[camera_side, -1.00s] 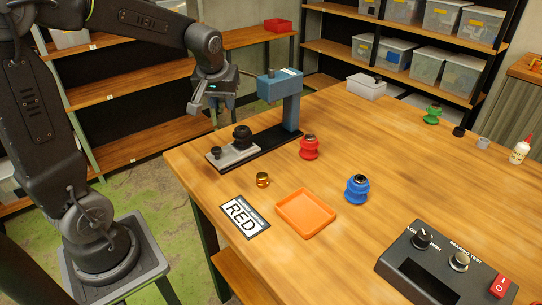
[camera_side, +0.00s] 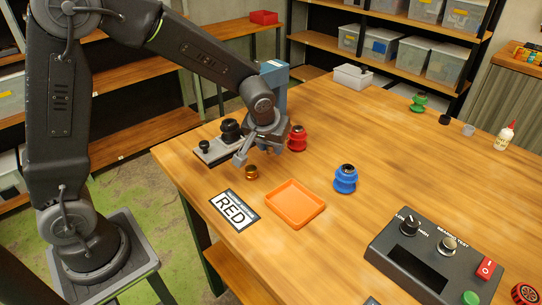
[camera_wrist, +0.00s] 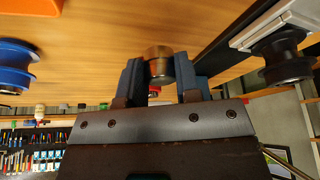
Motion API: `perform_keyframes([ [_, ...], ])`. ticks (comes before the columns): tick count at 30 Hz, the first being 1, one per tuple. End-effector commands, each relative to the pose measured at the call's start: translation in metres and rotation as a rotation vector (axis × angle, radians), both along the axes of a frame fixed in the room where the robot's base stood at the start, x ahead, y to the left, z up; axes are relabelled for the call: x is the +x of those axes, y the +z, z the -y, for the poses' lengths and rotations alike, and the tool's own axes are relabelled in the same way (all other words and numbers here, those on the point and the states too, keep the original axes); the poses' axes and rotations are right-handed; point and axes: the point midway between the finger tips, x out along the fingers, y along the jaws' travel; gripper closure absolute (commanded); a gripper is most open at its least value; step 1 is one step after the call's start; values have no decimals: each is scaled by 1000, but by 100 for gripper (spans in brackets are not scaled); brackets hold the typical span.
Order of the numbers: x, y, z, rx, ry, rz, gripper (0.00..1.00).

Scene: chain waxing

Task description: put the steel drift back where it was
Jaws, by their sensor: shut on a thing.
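I cannot tell whether the drift touches the cup.
The black wheel (camera_side: 231,130) on its grey plate and the blue press (camera_side: 275,84) are behind my gripper. The red wheel (camera_side: 297,138) is close on its right. The orange tray (camera_side: 295,222), RED card (camera_side: 234,210) and blue wheel (camera_side: 345,179) are in front.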

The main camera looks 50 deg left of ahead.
Motion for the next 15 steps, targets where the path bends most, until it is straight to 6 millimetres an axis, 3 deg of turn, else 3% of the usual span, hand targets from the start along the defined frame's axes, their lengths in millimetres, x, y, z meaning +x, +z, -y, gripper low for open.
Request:
perform_keyframes([
  [9, 0, -38, 0, 0, -2, -2, 100],
  [15, 0, -39, 0, -1, 0, 0, 100],
])
